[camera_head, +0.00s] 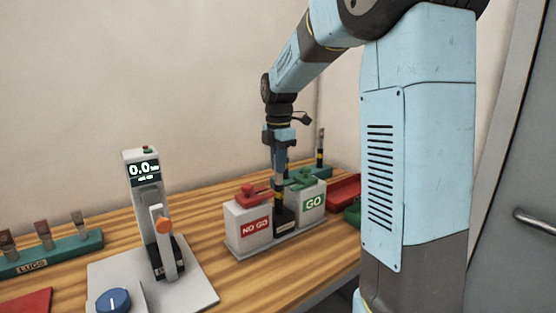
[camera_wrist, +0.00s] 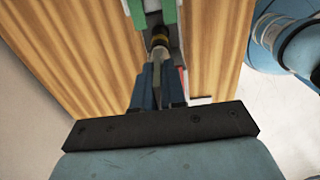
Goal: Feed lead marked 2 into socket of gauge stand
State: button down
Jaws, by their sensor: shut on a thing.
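My gripper (camera_head: 279,168) points down above the gap between the NO GO box (camera_head: 248,222) and the GO box (camera_head: 311,203), which share a grey base. It is shut on a lead (camera_head: 278,196), upright and thin, reaching down toward a black block (camera_head: 285,224) between the boxes. Whether its lower end is inside the block cannot be told. In the wrist view, my gripper (camera_wrist: 160,80) holds the lead (camera_wrist: 158,40), which shows dark and yellowish bands. No number on it is readable. Which unit is the gauge stand is not labelled.
A grey tester (camera_head: 146,185) with a 0.0 display and a blue knob (camera_head: 113,300) stands to the left. A teal LUGS rack (camera_head: 70,254) is at far left. Behind the boxes, another upright lead (camera_head: 320,148) stands by a red tray (camera_head: 344,190). Bare wood lies between tester and boxes.

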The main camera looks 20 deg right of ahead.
jog(key=shift+f, duration=0.2)
jog(key=c, duration=1.1)
grip_release()
notch_tip(320, 180, up, 14)
jog(key=shift+f, duration=0.15)
